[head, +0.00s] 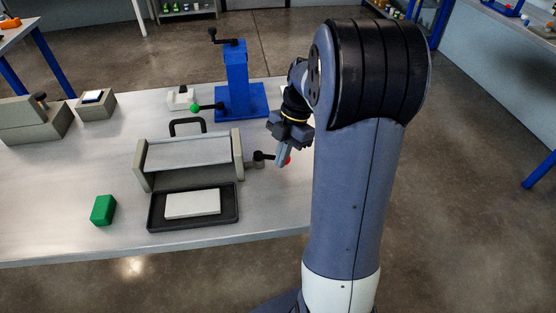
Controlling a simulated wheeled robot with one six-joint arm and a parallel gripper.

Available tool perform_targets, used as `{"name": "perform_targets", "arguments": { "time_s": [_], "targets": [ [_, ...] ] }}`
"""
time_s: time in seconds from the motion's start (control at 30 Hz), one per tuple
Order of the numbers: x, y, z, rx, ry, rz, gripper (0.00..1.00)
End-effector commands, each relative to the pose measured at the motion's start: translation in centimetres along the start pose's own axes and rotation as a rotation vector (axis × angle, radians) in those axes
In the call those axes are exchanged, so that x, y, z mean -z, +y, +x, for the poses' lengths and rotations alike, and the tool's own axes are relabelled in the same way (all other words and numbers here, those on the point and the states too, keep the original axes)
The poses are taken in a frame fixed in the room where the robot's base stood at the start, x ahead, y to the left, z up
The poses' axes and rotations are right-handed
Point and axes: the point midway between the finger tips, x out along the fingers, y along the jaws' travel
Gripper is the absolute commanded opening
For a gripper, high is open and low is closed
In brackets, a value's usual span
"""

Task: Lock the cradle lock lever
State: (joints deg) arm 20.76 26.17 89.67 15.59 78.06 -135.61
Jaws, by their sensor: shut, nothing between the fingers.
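A grey cradle (238,155) stands on the metal bench, with a pale panel (186,152) between its side walls and a black handle (187,122) behind. A short dark lever (264,156) sticks out from its right side, with a red end (287,160) partly covered by my gripper. I take this to be the cradle lock lever. My gripper (283,159) is shut and empty, pointing down right at the lever's red end. I cannot tell whether they touch.
A black tray (235,213) with a pale slab (193,204) lies in front of the cradle. A green block (103,210) sits at left. Grey blocks (96,105) are at back left.

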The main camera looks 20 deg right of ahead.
Motion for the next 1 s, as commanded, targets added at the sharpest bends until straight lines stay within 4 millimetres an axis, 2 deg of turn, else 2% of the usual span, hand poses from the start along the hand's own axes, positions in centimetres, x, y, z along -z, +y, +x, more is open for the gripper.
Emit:
{"name": "perform_targets", "arguments": {
  "time_s": [0.4, 1.0],
  "targets": [
    [-1.5, 0.8, -0.5, -0.001, -0.001, 0.001, 0.0],
    [-1.8, 1.1, -0.7, -0.001, -0.003, 0.002, 0.0]
  ]
}}
